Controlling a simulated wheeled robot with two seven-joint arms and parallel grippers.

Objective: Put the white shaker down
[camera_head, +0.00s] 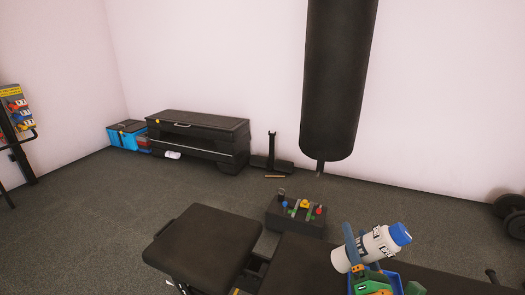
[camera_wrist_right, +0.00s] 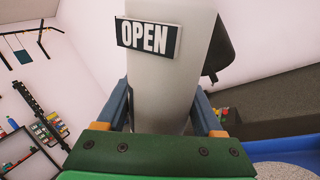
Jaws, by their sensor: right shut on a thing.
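The white shaker (camera_head: 366,250) with a blue cap is at the lower right of the head view, tilted with its cap up and to the right. My right gripper (camera_head: 362,257) is shut on its body, one blue finger on each side. In the right wrist view the shaker's white body (camera_wrist_right: 165,90) stands between the fingers and carries a dark "OPEN" label. Its cap is out of frame there. The shaker appears held above the black bench pad (camera_head: 305,272). My left gripper is not in view.
A blue tray-like thing (camera_wrist_right: 290,143) lies at the right of the wrist view. A bench seat (camera_head: 205,246) is at the lower left. A dark box with several coloured items (camera_head: 297,216) stands beyond. A punching bag (camera_head: 338,80) hangs behind. Open floor (camera_head: 100,220) lies left.

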